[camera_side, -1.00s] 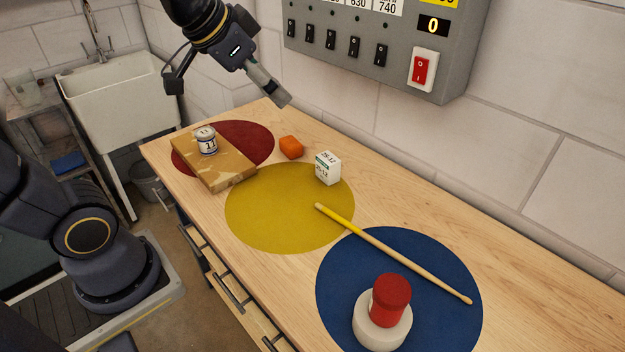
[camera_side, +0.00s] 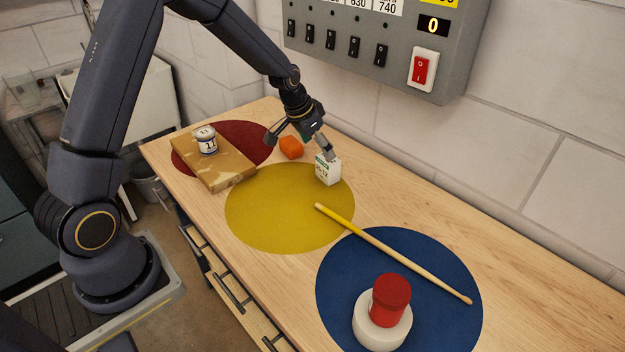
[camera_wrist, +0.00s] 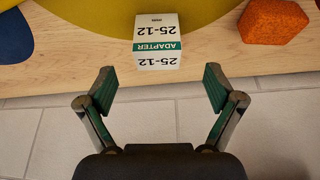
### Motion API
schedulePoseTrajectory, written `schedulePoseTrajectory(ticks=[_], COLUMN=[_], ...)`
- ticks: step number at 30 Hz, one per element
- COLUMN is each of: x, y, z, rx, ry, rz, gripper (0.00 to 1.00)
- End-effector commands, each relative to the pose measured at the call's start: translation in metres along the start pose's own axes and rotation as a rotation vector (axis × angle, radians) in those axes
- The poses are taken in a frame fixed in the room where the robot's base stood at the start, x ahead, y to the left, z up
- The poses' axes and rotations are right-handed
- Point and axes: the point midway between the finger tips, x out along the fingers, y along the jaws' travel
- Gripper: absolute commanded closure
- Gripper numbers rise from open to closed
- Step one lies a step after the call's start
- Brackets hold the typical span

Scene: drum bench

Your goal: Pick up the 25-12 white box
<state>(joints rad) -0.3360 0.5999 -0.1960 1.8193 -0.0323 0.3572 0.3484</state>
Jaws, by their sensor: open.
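The white box (camera_side: 327,172), marked 25-12, stands at the back edge of the yellow circle in the side view. In the wrist view the white box (camera_wrist: 157,42) shows 25-12 on two faces and a green band reading ADAPTER. My gripper (camera_side: 331,156) is just above and behind the box in the side view, hiding part of its top. In the wrist view my gripper (camera_wrist: 160,90) is open, its two green-padded fingers apart with nothing between them. The box lies just beyond the fingertips, roughly centred between them.
An orange block (camera_side: 291,147) sits close by, left of the box. A wooden board (camera_side: 212,170) carries a small can (camera_side: 206,141). A drumstick (camera_side: 390,252) lies from yellow toward the blue circle (camera_side: 335,300), where a red cylinder (camera_side: 390,300) tops a white one. A wall (camera_side: 520,170) stands behind.

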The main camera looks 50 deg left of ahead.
Motion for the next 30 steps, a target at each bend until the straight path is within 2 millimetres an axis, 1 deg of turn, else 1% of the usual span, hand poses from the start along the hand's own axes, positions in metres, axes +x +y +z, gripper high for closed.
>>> schedulePoseTrajectory(ticks=[1,3,6,11,16,19,22,28,29,30], x=[0.012,0.024,0.035,0.045,0.072,0.085,0.091,0.091,0.091,0.091], y=[0.001,0.001,0.001,0.001,0.005,0.004,0.004,0.004,0.004,0.004], z=[0.001,0.001,0.000,-0.001,-0.009,-0.009,-0.009,-0.009,-0.009,-0.009], rx=[0.000,0.000,0.001,0.000,0.002,0.000,0.001,0.001,0.001,0.000], ry=[-0.004,-0.003,-0.001,-0.001,-0.002,-0.001,0.000,0.000,0.000,0.000], rz=[0.001,0.001,0.001,0.000,0.001,0.000,0.000,-0.001,-0.001,-0.001], gripper=[0.08,0.08,0.08,0.08,0.08,0.08,0.08,0.08,0.10,0.15])
